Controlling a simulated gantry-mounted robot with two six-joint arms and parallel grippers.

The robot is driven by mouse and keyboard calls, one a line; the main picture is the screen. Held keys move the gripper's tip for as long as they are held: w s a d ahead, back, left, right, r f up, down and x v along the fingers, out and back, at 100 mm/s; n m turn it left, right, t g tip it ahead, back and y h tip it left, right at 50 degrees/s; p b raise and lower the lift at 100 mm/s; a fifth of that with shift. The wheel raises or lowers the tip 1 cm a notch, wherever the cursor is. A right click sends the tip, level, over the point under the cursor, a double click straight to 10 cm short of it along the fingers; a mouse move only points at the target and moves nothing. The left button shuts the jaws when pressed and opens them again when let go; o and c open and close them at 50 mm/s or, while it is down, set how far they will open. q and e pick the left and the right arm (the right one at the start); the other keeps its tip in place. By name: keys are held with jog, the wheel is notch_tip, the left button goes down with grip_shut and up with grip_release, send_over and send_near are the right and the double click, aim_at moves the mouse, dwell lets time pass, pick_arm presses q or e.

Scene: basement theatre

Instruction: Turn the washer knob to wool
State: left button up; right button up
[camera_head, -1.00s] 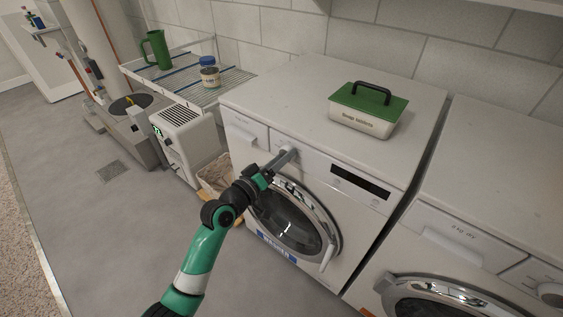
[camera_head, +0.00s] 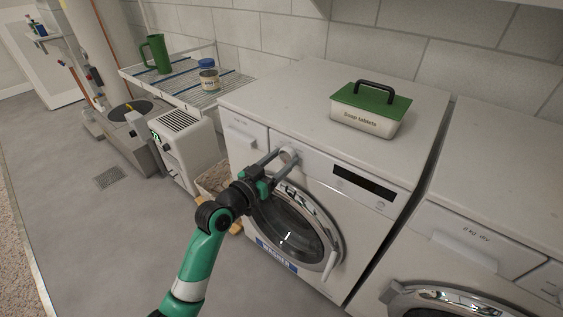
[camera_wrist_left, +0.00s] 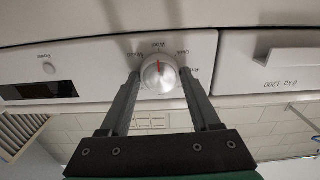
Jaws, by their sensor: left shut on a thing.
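The washer (camera_head: 310,190) is a white front-loader with its round glass door shut. Its silver knob (camera_wrist_left: 158,77) is on the front panel, left of the dark display; the head view shows it partly behind the fingers (camera_head: 290,154). In the upside-down left wrist view, the knob's red mark points at the "Wool" label (camera_wrist_left: 158,45), with "Mixed" and "Quick" on either side. My left gripper (camera_head: 285,156) is shut on the knob, one finger on each side; the wrist view shows both fingers too (camera_wrist_left: 160,74). My right gripper is in neither view.
A green-lidded soap tablets tin (camera_head: 369,108) stands on the washer top. A second machine (camera_head: 490,235) is at right. A wire shelf (camera_head: 190,90) with a green mug (camera_head: 158,54) and a jar (camera_head: 209,79) is at left. The grey floor (camera_head: 110,230) is open at left.

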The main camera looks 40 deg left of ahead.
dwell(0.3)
pick_arm(q)
jog(key=o, duration=1.4)
jog(key=s+p, duration=0.1)
jog(key=s, duration=0.6)
jog(key=s+d+p, duration=0.1)
jog(key=s, duration=0.3)
jog(key=shift+s+p, duration=0.3)
jog(key=shift+p, duration=0.05)
